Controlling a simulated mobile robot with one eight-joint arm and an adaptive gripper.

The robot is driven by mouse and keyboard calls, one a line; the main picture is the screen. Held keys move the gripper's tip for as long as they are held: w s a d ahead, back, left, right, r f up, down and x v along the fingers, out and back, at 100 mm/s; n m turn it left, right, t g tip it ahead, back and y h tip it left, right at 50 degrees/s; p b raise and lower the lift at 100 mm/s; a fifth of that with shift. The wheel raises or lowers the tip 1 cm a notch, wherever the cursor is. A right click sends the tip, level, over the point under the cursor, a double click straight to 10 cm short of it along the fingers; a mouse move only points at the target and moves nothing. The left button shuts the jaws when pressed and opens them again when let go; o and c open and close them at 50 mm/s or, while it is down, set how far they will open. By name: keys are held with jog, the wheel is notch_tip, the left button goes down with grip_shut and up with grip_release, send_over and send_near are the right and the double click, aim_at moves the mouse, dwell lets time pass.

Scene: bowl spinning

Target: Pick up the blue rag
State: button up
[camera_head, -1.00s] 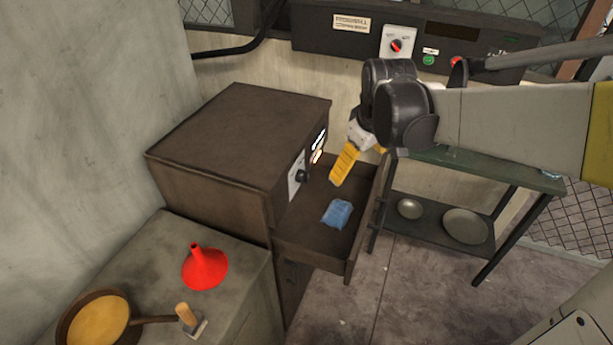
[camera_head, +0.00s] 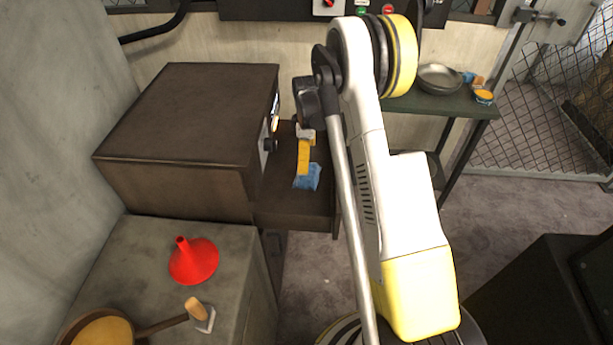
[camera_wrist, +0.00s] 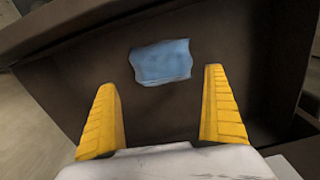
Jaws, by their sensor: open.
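In the wrist view my gripper (camera_wrist: 160,80) is open and empty, with the two yellow fingers wide apart. I cannot tell whether a finger touches the rag.
On the grey counter (camera_head: 137,265) at lower left are a red funnel (camera_head: 193,262), a pan (camera_head: 95,333) and a wooden-handled tool (camera_head: 199,312). A green table (camera_head: 445,104) with a metal bowl (camera_head: 440,78) stands behind right.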

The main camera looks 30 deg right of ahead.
jog(key=f+b, duration=0.1)
jog(key=f, duration=0.1)
jog(key=f+b, duration=0.1)
jog(key=f, duration=0.1)
jog(key=f+b, duration=0.1)
jog(key=f, duration=0.2)
jog(key=shift+a, duration=0.3)
jog(key=shift+r, duration=0.1)
jog(key=c, duration=1.1)
